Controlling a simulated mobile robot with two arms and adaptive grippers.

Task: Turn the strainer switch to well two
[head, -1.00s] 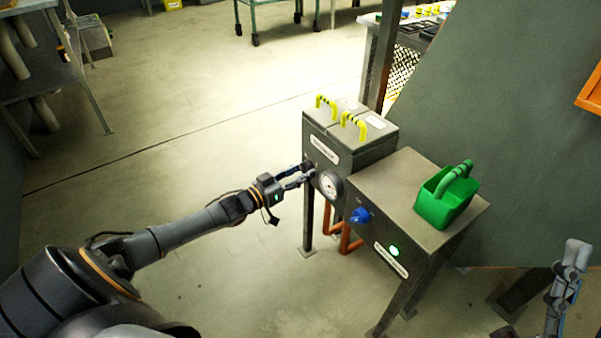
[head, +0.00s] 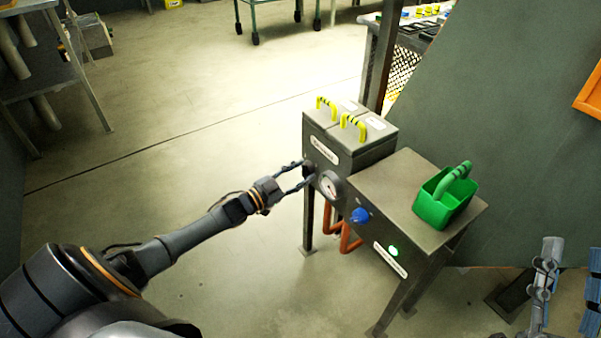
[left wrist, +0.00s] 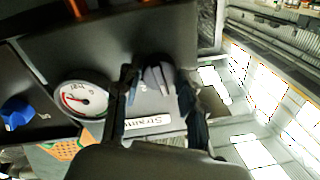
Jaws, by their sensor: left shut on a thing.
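The strainer switch, a small dark knob (head: 309,167), sits on the front of the grey box (head: 345,160) with yellow-handled lids. It also shows in the left wrist view (left wrist: 158,75), above a white "Strainer" label (left wrist: 150,125). My left gripper (head: 307,176) reaches it from the left; its two fingers are on either side of the knob and shut on it. They partly hide the knob and panel markings, so I cannot tell its exact setting. My right gripper (head: 568,275) is at the lower right, fingers apart, partly cut off by the picture edge.
A round gauge (head: 332,186) is close beside the switch. Orange pipes (head: 348,240) run below. Open floor lies to the left.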

